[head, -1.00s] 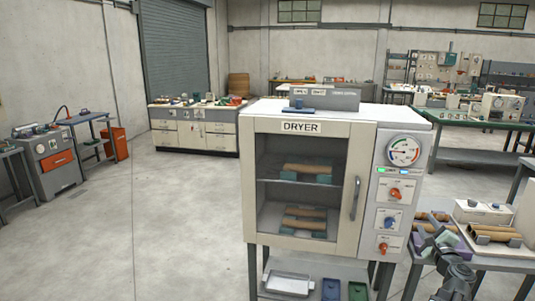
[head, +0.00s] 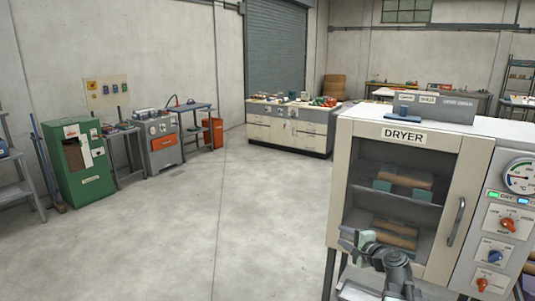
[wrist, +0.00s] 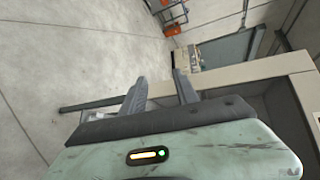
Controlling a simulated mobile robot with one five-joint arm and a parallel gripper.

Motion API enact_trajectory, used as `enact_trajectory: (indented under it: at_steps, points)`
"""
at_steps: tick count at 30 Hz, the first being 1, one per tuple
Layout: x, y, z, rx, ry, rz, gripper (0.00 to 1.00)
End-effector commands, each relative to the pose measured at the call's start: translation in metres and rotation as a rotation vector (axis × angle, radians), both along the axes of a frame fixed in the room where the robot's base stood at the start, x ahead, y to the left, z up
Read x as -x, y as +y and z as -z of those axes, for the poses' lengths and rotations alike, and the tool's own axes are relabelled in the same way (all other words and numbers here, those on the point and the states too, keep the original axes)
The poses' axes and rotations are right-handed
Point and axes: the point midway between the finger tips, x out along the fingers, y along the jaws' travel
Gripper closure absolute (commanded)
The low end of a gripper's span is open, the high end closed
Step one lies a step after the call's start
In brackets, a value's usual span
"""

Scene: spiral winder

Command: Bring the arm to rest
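My arm is bent in front of the dryer in the head view, with my gripper (head: 358,240) at the dryer's lower left. The wrist view shows my gripper (wrist: 160,78) with its two dark fingers apart and nothing between them. Bare floor and a pale cabinet edge show beyond the fingers. I cannot tell from the head view how far my gripper is from the dryer door.
The white dryer (head: 400,133) stands close at the right, its glass door shut on brown tubes (head: 405,180). Open concrete floor (head: 200,220) lies to the left. A green machine (head: 82,165) and a drawer cabinet (head: 288,130) stand farther back.

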Motion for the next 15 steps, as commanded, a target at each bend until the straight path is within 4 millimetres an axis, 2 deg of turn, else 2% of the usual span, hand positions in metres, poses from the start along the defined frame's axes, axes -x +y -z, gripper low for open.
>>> enact_trajectory:
  at_steps: [1,3,6,9,11,12,14,15]
  points:
    - [-0.001,0.045,0.012,0.062,0.032,-0.094,0.64]
    - [0.004,0.102,0.032,0.172,0.084,-0.231,0.64]
    - [0.024,0.172,0.064,0.349,0.161,-0.431,0.64]
    - [0.057,0.224,0.100,0.557,0.252,-0.641,0.64]
    - [0.083,0.241,0.124,0.706,0.324,-0.776,0.64]
    - [0.100,0.241,0.139,0.807,0.382,-0.858,0.64]
    - [0.123,0.224,0.155,0.936,0.475,-0.952,0.64]
    - [0.136,0.207,0.162,1.001,0.537,-0.994,0.64]
